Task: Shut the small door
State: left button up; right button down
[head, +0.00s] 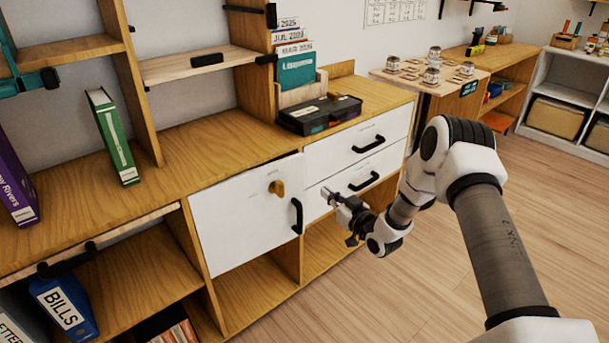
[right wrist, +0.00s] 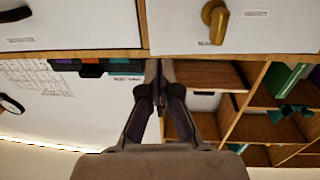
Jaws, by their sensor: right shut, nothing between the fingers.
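The small white door (head: 240,215) is on the low wooden cabinet in the head view, left of two white drawers. It has a black bar handle (head: 297,216) near its right edge and a brass-coloured turn piece (head: 276,188) near its upper right. Its right edge seems to stand slightly proud of the drawers; the size of any gap cannot be told. My right gripper (head: 328,193) is shut and empty, in front of the lower drawer, right of the door handle and apart from it. In the right wrist view its fingers (right wrist: 152,66) are together, and the door (right wrist: 270,32) shows upside down. My left gripper is not in view.
The upper drawer (head: 355,142) and lower drawer (head: 330,190) have black handles. A black case (head: 320,113) stands on the cabinet top. Open shelves lie below the door, with a blue binder (head: 65,305) at the lower left. The wooden floor (head: 440,270) at the right is clear.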

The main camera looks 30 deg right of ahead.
aim_at(299, 170)
jog(key=w, duration=0.3)
jog(key=w+a+b, duration=0.1)
jog(key=w, duration=0.7)
jog(key=shift+w+a, duration=0.25)
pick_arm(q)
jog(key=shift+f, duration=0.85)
